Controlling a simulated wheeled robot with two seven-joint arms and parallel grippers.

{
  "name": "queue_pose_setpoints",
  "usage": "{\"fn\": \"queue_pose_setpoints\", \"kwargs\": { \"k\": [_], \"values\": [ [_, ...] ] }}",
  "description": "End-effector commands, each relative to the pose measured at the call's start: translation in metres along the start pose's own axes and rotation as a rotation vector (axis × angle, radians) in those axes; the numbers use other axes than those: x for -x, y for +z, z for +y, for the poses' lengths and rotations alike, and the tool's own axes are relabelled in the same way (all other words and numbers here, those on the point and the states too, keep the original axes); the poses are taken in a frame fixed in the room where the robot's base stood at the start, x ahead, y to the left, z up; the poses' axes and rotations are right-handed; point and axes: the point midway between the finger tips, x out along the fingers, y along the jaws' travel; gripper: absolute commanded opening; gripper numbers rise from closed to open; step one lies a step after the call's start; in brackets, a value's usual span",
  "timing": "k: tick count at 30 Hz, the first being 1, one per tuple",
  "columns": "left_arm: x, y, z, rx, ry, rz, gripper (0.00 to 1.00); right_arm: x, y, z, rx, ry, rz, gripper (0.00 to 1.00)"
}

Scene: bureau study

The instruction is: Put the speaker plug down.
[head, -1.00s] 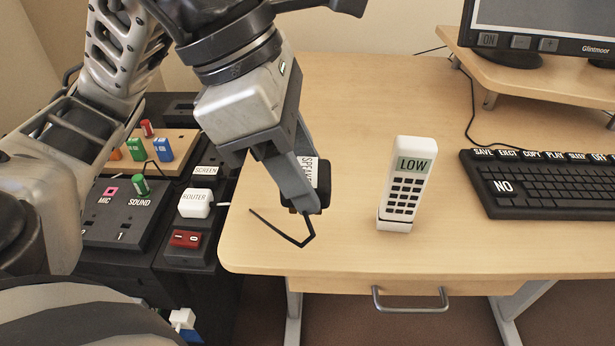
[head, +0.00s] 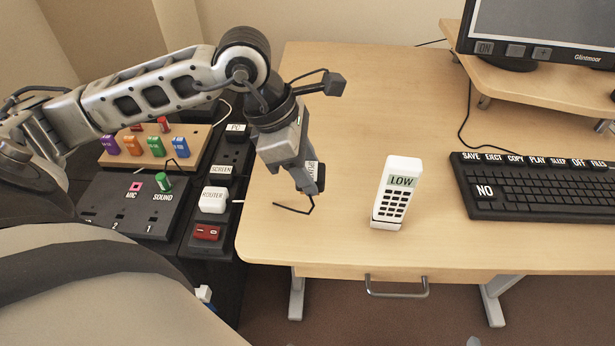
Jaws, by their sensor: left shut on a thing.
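The speaker plug (head: 319,178) is a dark block with a white label, partly hidden by the fingers. A short bent black cord hangs from it. My left gripper (head: 310,188) is shut on the plug and holds it over the left part of the wooden desk (head: 340,120). I cannot tell whether the plug or its cord touches the desk top.
A white handset marked LOW (head: 396,193) stands right of the plug. A black keyboard (head: 540,187) lies further right. Left of the desk are a power strip with a router plug (head: 213,200), a red switch (head: 206,232) and a MIC/SOUND panel (head: 130,205). Desk between is clear.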

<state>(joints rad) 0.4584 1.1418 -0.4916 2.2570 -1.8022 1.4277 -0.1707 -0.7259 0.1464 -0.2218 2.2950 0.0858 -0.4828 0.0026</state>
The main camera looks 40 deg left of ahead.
Motion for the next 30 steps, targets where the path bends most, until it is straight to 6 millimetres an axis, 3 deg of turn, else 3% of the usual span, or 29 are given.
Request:
{"fn": "queue_pose_setpoints", "kwargs": {
  "k": [5,12,25,26,27,28,30],
  "values": [
    [-0.008,-0.003,0.007,0.001,0.001,-0.001,0.21,0.0,0.001,0.0,0.001,-0.001,0.0,0.36],
    [-0.038,-0.016,0.011,0.002,-0.002,0.0,0.21,-0.001,0.002,0.0,0.001,0.0,0.0,0.36],
    [-0.043,-0.018,0.011,0.0,0.001,-0.002,0.21,-0.003,0.004,0.0,0.0,-0.003,0.001,0.36],
    [-0.042,-0.018,0.011,0.0,0.001,-0.001,0.47,-0.002,0.004,0.0,0.0,-0.003,-0.001,0.36],
    [-0.042,-0.018,0.011,0.0,0.001,-0.001,0.58,-0.002,0.004,-0.001,0.0,-0.004,-0.002,0.36],
    [-0.042,-0.018,0.011,0.0,0.001,-0.001,0.63,-0.002,0.004,-0.001,0.0,-0.004,-0.002,0.36],
    [-0.042,-0.018,0.011,0.0,0.001,-0.001,0.63,-0.002,0.004,-0.001,0.0,-0.004,-0.002,0.36]
  ]
}}
